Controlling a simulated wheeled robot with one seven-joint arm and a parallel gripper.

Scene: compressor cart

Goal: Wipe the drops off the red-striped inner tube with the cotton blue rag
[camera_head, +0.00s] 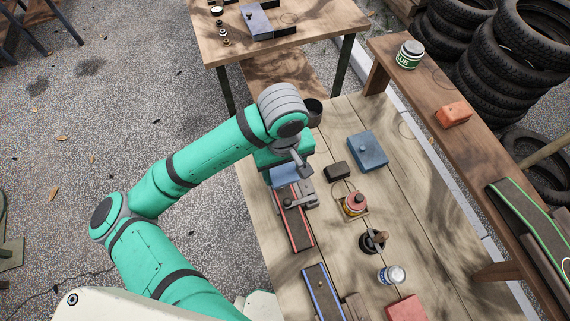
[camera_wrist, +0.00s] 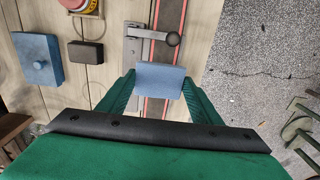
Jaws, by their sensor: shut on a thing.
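The red-striped inner tube (camera_head: 297,226) lies flat as a dark strip with red edges on the wooden bench. It also shows in the wrist view (camera_wrist: 169,22), running up from under the rag. My gripper (camera_wrist: 158,88) is shut on the blue rag (camera_wrist: 160,77), a flat pale-blue piece that covers part of the strip. In the head view the rag (camera_head: 284,175) is at the far end of the strip, below my wrist. I cannot tell whether it touches the tube. I cannot make out any drops; the rag hides part of the surface.
A grey metal clamp with a lever (camera_wrist: 150,36) crosses the strip near the rag. A blue box (camera_head: 367,150), a dark block (camera_head: 335,171), a red-topped item (camera_head: 354,204), a black pot (camera_head: 373,241) and a can (camera_head: 391,274) stand to the right. A blue-striped strip (camera_head: 322,293) lies nearer.

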